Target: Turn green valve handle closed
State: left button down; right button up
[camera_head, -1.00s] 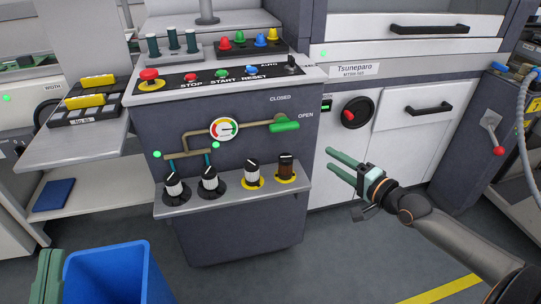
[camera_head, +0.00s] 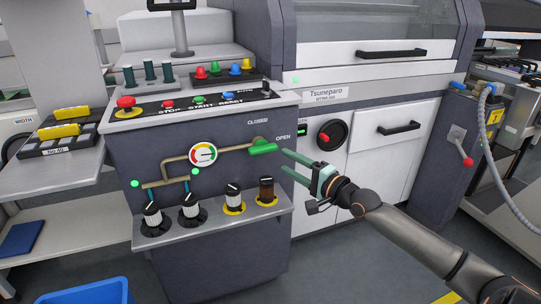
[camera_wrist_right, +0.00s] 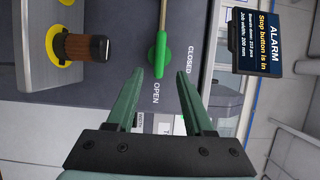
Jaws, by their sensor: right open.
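The green valve handle (camera_head: 263,147) sits at the right end of a tan pipe on the dark panel. It lies roughly level, below the CLOSED label and beside the OPEN label. My right gripper (camera_head: 284,160) is open and empty, with its fingertips just right of the handle. In the right wrist view the handle (camera_wrist_right: 163,57) is just ahead of the gap between the two open fingers (camera_wrist_right: 168,92), and neither finger visibly touches it. My left gripper is not in view.
A round gauge (camera_head: 203,154) is on the pipe, left of the handle. Several knobs stand on a shelf (camera_head: 215,222) below. A red-centred dial (camera_head: 332,135) is on the white cabinet behind my right gripper. A blue bin (camera_head: 88,293) is at lower left.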

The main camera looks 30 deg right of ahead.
aim_at(267, 151)
jog(key=w, duration=0.2)
jog(key=w+b, duration=0.1)
jog(key=w, duration=0.1)
jog(key=w+a, duration=0.1)
jog(key=shift+w+b, duration=0.35)
jog(key=shift+w, duration=0.05)
jog(key=shift+w+a, duration=0.1)
jog(key=shift+w, duration=0.7)
grip_shut()
